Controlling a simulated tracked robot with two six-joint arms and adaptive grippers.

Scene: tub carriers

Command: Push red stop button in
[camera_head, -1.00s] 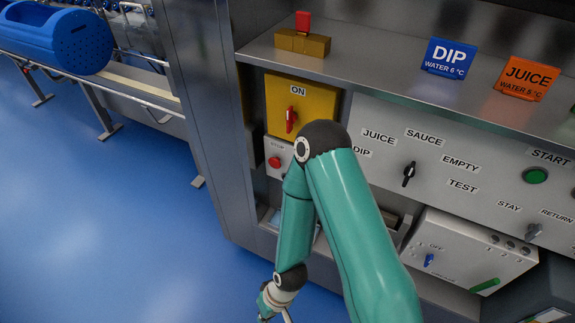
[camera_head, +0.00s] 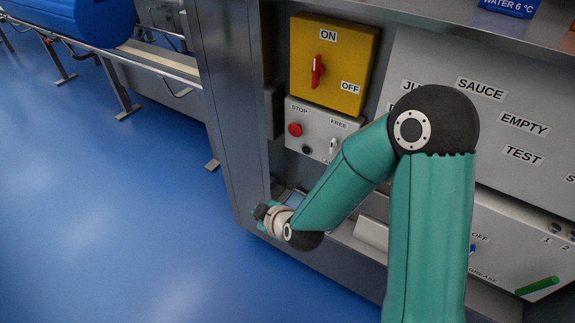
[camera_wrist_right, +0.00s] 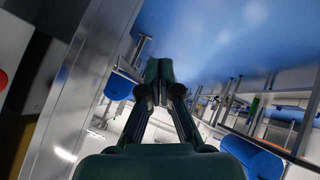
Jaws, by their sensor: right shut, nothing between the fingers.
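The red stop button (camera_head: 295,130) sits under the STOP label on a small grey panel (camera_head: 321,127), below the yellow switch box. In the head view it is in plain sight and nothing touches it. A red round part, likely this button, is cut off at the left edge of the right wrist view (camera_wrist_right: 2,79). My right gripper (camera_wrist_right: 158,68) is shut and empty in the wrist view, its fingers apart from the panel. In the head view my right wrist is low and left of the panel's lower part, and its fingers cannot be made out. My left gripper is not in view.
The yellow box (camera_head: 334,66) has a red ON/OFF handle (camera_head: 317,72). A steel cabinet edge (camera_head: 222,100) stands left. A blue tub (camera_head: 85,18) lies on a conveyor. Blue floor (camera_head: 110,220) is open at left.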

